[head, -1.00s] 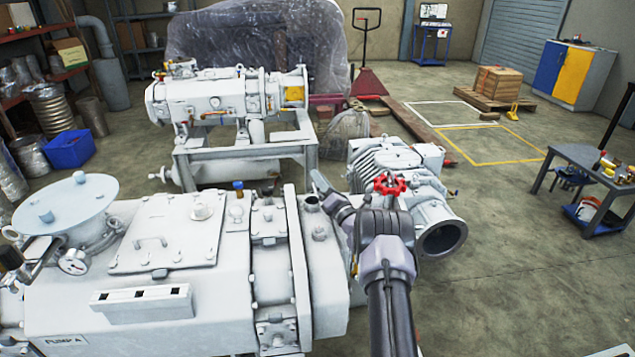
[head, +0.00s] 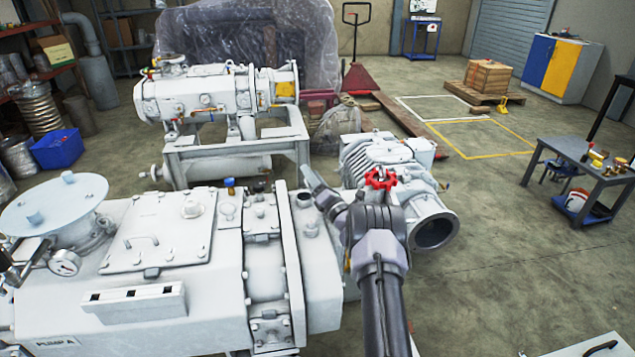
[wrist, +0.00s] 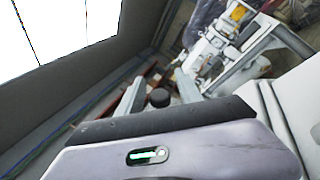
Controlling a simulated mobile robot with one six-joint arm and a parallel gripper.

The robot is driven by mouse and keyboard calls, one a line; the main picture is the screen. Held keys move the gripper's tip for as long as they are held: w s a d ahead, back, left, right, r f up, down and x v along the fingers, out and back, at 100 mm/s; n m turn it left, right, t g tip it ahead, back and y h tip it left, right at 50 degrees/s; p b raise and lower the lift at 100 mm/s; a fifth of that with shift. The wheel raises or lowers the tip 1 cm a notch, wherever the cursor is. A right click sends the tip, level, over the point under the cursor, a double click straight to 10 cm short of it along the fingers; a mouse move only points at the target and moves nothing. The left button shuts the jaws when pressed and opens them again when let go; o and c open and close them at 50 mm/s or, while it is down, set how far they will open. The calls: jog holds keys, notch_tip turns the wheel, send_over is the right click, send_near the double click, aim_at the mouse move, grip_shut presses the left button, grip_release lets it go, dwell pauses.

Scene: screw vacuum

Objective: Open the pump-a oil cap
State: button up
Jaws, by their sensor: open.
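Pump A (head: 60,343) is the large white machine in the left foreground of the head view, with its name on the front. A short round fitting with a dark top (head: 304,200) stands at its right end; I cannot tell for sure that it is the oil cap. My gripper (head: 308,178) is just above and behind this fitting in the picture, pointing up and left. In the wrist view my gripper (wrist: 160,85) is open, and a black round cap (wrist: 158,98) shows between the two pale fingers. I cannot tell whether the fingers touch it.
A small blue-topped fitting (head: 230,187) stands on the pump further left. A red handwheel (head: 381,178) and a finned white machine (head: 432,222) are right of the pump, partly behind my arm. A second pump (head: 195,95) on a frame stands behind.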

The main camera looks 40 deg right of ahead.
jog(key=p+v, duration=0.5)
jog(key=v, duration=1.2)
jog(key=shift+s, duration=0.1)
